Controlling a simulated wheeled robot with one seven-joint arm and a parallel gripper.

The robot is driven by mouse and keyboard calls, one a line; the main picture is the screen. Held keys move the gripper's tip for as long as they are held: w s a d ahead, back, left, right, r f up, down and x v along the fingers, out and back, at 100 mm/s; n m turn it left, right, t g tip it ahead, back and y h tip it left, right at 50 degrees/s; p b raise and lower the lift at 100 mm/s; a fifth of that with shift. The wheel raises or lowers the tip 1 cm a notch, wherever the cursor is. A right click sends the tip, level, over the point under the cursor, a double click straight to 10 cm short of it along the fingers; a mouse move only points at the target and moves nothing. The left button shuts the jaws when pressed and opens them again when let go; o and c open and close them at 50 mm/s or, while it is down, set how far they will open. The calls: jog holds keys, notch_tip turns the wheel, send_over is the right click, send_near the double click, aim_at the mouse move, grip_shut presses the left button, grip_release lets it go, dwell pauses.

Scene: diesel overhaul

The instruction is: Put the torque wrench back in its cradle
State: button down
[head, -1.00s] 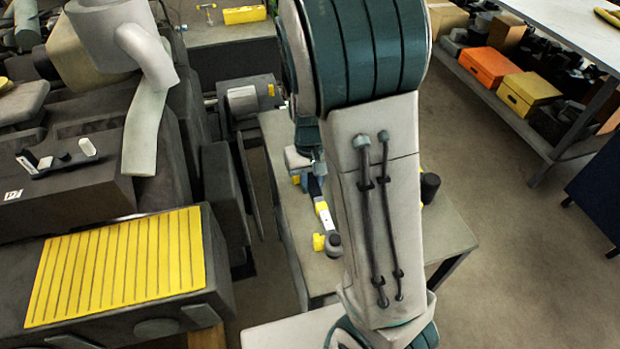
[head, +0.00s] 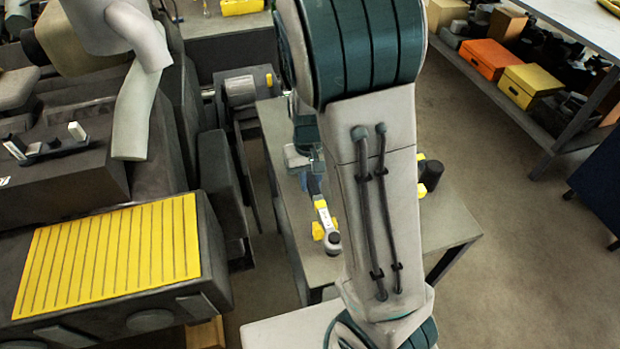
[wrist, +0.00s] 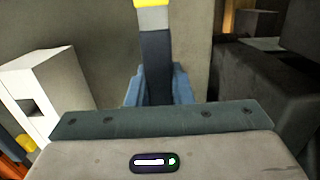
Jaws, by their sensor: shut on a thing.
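The torque wrench (head: 322,207) has a dark handle, a yellow and white section and a round dark head at its near end. It extends over a grey table in the head view. My gripper (wrist: 154,88) is shut on its dark handle; the blue fingers show on both sides of it in the wrist view. Small yellow pieces (head: 317,231) show beside the wrench, perhaps parts of the cradle; I cannot tell whether the wrench touches them. My arm hides much of the table.
The grey table (head: 450,222) carries a black cylinder (head: 430,176) right of my arm. A large engine with a yellow ribbed panel (head: 110,255) stands at the left. A shelf with orange (head: 490,60) and yellow boxes is at the upper right. Open floor lies right of the table.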

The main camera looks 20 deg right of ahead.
jog(key=shift+f, duration=0.15)
jog(key=shift+f+b, duration=1.05)
jog(key=c, duration=1.2)
grip_release()
jog(key=shift+r, duration=0.1)
notch_tip(320, 180, up, 14)
jog(key=w, duration=0.1)
jog(key=s+r+t, duration=0.1)
jog(key=s+t, duration=0.2)
jog(key=s, duration=1.1)
jog(key=shift+s+r+t, duration=0.25)
jog(key=shift+r+t, duration=0.05)
